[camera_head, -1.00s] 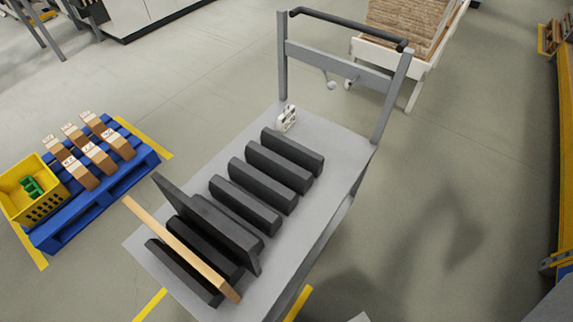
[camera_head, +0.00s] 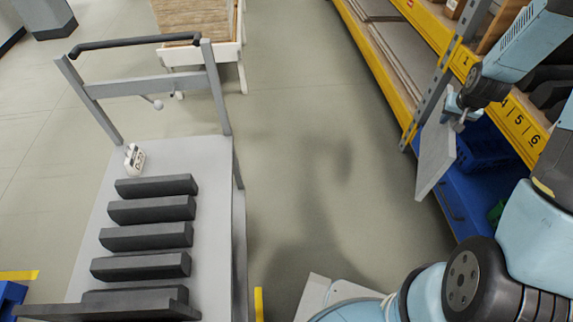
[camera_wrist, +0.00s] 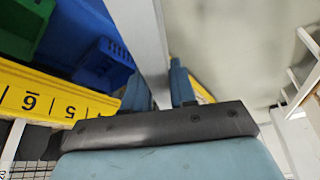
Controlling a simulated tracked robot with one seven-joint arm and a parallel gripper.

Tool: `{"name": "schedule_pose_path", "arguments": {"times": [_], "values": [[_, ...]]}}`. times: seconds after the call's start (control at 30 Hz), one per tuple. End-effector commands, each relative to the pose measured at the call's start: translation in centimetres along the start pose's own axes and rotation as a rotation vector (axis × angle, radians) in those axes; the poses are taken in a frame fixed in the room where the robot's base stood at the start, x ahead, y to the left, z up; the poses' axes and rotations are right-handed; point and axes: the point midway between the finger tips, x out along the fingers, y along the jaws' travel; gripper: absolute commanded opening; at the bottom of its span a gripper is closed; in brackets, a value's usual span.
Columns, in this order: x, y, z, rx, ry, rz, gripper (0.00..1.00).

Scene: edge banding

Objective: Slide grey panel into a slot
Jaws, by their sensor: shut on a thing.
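The grey panel (camera_head: 436,158) hangs at the right in the head view, tilted, clear of the cart and in front of the shelf. My gripper (camera_head: 459,115) is shut on its upper end. In the wrist view the pale panel (camera_wrist: 139,35) runs up from between the fingers of my gripper (camera_wrist: 160,88). The slots are gaps between several black bars (camera_head: 146,236) on the grey cart (camera_head: 210,160) at the left.
A yellow-edged shelf (camera_head: 418,40) with numbered bays stands close behind the panel, with blue bins (camera_head: 468,185) below. The cart has a grey handle frame (camera_head: 150,84) at its far end and a small white device (camera_head: 134,159) on its deck. Open floor lies between cart and shelf.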

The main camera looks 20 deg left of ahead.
Motion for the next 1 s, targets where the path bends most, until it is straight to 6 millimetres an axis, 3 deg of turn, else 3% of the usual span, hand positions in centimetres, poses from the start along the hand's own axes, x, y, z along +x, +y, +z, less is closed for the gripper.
{"name": "schedule_pose_path", "arguments": {"times": [1.0], "values": [[-7.8,0.0,-3.4,0.0,0.005,0.0,0.0]]}}
